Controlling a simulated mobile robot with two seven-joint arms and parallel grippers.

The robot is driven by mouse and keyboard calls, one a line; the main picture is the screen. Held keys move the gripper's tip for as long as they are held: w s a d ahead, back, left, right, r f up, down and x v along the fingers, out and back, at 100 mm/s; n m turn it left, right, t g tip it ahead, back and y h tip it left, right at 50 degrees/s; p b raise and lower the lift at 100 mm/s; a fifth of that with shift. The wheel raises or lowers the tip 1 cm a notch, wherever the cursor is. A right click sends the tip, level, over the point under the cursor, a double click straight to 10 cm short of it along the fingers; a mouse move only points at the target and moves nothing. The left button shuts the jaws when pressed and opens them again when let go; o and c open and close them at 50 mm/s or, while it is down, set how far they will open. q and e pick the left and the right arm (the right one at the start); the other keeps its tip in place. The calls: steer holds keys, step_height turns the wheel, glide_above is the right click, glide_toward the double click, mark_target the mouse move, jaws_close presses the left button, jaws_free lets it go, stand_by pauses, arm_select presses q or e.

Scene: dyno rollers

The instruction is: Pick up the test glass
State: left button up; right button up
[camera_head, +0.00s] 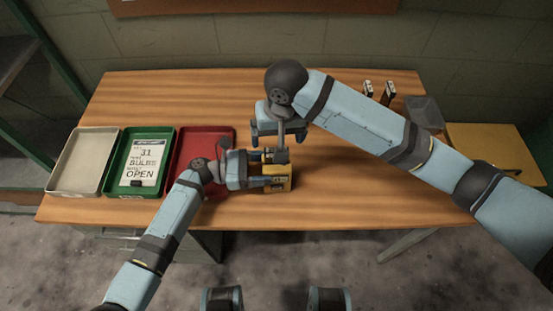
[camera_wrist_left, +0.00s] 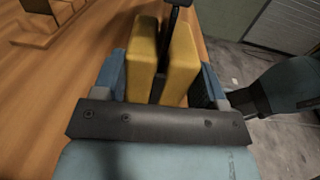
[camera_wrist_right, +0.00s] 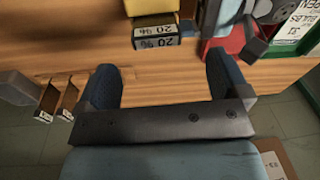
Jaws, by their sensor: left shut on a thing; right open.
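My left gripper (camera_head: 268,170) is shut on a yellow block in two slabs (camera_head: 280,185) at the table's front edge. In the left wrist view the slabs (camera_wrist_left: 143,55) stand with a dark slot between them, and a dark stem (camera_wrist_left: 174,18) rises at the slot's far end. In the right wrist view the block (camera_wrist_right: 152,8) has labels reading "20 %". My right gripper (camera_head: 280,132) is open, with its fingers apart and nothing between them in its wrist view. I cannot tell for sure which piece is the test glass.
Two small upright pieces with white labels (camera_head: 367,88) stand at the back right, near a grey box (camera_head: 425,112). A white tray (camera_head: 82,185), a green tray (camera_head: 113,185) with a sign, and a red tray (camera_head: 190,150) lie left. The table's right front is clear.

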steer(key=r, duration=0.1)
steer(key=w+r+m, duration=0.1)
steer(key=r, duration=0.1)
steer(key=shift+d+h, duration=0.15)
steer(key=shift+h, duration=0.25)
steer(key=shift+g, duration=0.3)
step_height(320, 180, down, 6)
steer(key=shift+f, duration=0.1)
steer(key=shift+s+a+f, duration=0.15)
steer(key=shift+f, duration=1.25)
steer(key=shift+s+a+f, duration=0.1)
steer(key=shift+s+f, duration=0.05)
steer(key=shift+f, duration=1.2)
steer(key=shift+c, duration=0.2)
steer(key=c, duration=1.1)
steer(key=shift+r, duration=0.1)
step_height(320, 180, up, 18)
steer(key=shift+f, duration=0.1)
